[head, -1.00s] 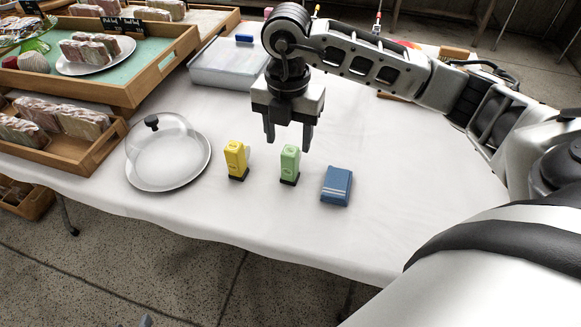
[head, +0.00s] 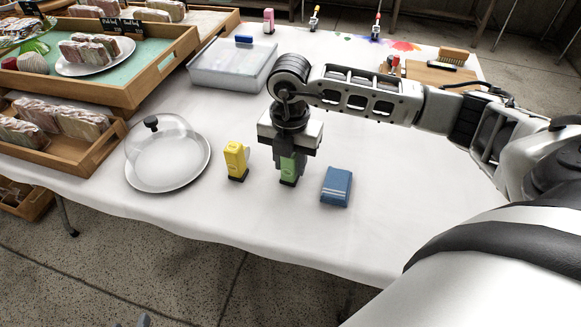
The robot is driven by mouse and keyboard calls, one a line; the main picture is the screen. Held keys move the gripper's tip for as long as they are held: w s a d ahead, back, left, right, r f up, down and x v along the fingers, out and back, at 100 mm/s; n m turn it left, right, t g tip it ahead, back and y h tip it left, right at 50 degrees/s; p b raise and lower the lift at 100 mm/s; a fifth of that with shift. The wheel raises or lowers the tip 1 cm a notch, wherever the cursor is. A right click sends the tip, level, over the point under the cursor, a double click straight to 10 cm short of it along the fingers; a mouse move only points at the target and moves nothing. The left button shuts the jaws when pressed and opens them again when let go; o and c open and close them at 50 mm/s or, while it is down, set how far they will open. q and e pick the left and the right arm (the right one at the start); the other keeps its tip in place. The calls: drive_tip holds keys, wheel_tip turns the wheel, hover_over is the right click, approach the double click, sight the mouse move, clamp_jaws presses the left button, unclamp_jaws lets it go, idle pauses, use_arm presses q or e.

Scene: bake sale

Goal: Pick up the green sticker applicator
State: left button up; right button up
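The green sticker applicator (head: 288,169) stands upright on its dark base on the white table. My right gripper (head: 289,165) points straight down over it, with a finger on each side of its upper part. The fingers look closed against it, and its top is hidden by the gripper. The applicator still appears to rest on the table. A yellow applicator (head: 235,160) stands upright just to the left. A blue box-shaped item (head: 336,186) lies just to the right.
A glass dome on a white plate (head: 205,172) is at the left. A clear lidded bin (head: 232,68) stands behind. Wooden trays (head: 150,88) of wrapped goods fill the far left. A wooden board (head: 440,78) is at the back right.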

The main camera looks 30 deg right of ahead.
drive_tip(key=c, duration=0.6)
drive_tip(key=shift+r, duration=0.1)
drive_tip(key=shift+r, duration=0.5)
drive_tip(key=s+a+r+p, duration=0.1)
drive_tip(key=s+a+r, duration=0.8)
drive_tip(key=a+r, duration=0.1)
drive_tip(key=shift+a+r, duration=0.35)
drive_tip(key=shift+r, duration=0.55)
